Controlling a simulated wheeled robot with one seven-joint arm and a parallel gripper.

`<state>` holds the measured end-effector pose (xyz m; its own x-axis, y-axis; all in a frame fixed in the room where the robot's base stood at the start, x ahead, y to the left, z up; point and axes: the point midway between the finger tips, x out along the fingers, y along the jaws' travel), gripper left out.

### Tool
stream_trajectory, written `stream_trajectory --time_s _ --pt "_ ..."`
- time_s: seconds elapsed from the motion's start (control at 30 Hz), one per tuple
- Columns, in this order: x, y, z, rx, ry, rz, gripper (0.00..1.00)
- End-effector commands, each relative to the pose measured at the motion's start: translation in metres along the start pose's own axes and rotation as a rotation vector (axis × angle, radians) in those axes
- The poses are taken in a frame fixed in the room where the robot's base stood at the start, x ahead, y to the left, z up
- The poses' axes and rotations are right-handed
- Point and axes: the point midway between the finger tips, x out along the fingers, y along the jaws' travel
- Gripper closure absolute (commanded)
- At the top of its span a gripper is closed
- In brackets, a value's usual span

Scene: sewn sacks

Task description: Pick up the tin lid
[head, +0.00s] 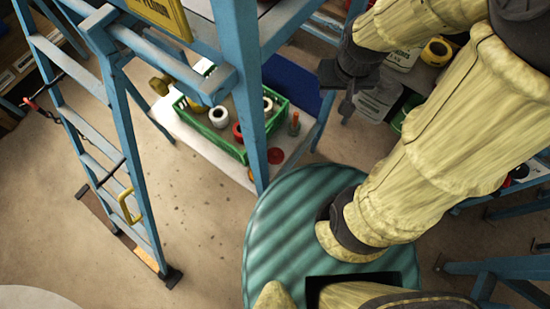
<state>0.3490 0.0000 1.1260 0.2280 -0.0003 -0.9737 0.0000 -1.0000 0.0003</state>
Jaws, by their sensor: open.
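A small flat red disc (275,156), which looks like the tin lid, lies on the pale low surface (203,141) near its right end, beside a blue post. My gripper (341,92) is at the upper middle, dark and pointing down, to the right of and above the disc in the picture. It is apart from the disc. Its fingers are small and partly merged with the dark wrist; nothing shows held between them, and it is open.
A green crate (232,148) with several tape rolls stands left of the disc. A screwdriver-like tool (294,124) stands close to the disc. Blue frame posts (240,80) rise in front of the surface. A blue ladder (90,130) stands at left; floor between is clear.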

Motion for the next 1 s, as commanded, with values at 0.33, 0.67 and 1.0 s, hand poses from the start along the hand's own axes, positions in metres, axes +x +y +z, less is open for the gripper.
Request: stream_trajectory --time_s 0.33,0.67,1.0 --pt "0.1 0.0 0.024 0.0 0.0 0.0 0.53" --pt "0.181 -0.001 0.041 0.004 -0.002 -0.001 0.53" --pt "0.265 -0.008 0.046 0.035 -0.021 -0.005 0.53"
